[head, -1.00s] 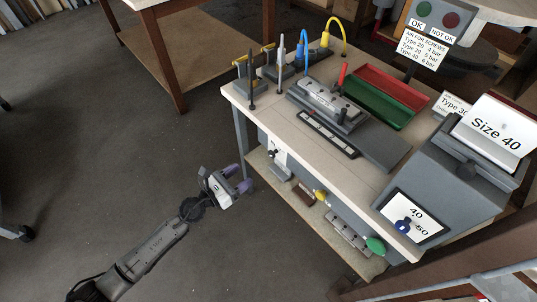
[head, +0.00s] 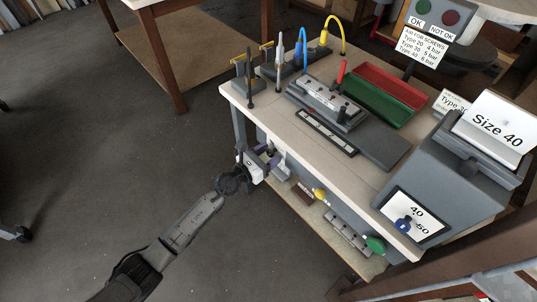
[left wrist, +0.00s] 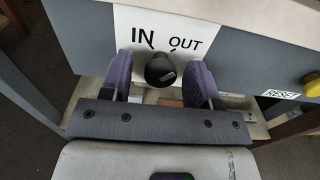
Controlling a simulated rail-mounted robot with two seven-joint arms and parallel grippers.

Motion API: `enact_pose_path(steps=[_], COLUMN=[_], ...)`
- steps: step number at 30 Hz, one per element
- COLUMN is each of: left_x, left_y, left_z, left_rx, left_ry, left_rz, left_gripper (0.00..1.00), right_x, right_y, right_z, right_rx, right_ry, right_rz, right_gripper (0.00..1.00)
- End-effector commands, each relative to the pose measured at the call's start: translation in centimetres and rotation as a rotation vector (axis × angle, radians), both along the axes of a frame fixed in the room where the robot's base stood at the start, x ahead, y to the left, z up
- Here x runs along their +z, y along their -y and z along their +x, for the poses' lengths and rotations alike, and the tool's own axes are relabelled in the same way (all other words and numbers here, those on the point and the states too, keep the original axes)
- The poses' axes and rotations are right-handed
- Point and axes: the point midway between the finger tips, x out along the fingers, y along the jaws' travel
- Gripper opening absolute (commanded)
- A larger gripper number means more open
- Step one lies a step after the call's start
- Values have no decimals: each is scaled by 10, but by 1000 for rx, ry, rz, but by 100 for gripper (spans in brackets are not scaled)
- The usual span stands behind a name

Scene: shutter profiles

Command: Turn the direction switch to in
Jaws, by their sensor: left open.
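The direction switch is a black knob (left wrist: 160,70) below a white plate (left wrist: 183,28) lettered IN at left and OUT at right, on the front of the bench. I cannot tell which word the knob points to. My left gripper (left wrist: 160,64) is open, with one purple finger pad on each side of the knob and visible gaps between. In the head view my left gripper (head: 268,158) is at the bench front near its left corner and partly covers the switch plate. My right gripper is not in view.
A yellow knob (head: 319,194), a green knob (head: 375,244) and a blue dial (head: 403,226) are farther right along the front. A RESET label (left wrist: 281,94) is right of the switch. The bench top (head: 285,128) carries fixtures and red and green trays. A lower shelf lies beneath.

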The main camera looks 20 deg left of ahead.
Motion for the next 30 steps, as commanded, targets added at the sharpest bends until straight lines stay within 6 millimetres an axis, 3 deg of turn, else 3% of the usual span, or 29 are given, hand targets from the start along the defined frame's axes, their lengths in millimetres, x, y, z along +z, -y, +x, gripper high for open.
enact_pose_path(steps=[6,21,30], left_x=[0,0,1], left_y=[0,0,0], left_z=[0,0,0], left_rx=[0,0,1], left_ry=[0,0,-26], left_rz=[0,0,-47], left_gripper=[55,8,8], right_x=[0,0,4], right_y=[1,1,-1], right_z=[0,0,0], right_rx=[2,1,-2], right_ry=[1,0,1], right_rz=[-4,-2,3], right_gripper=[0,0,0])
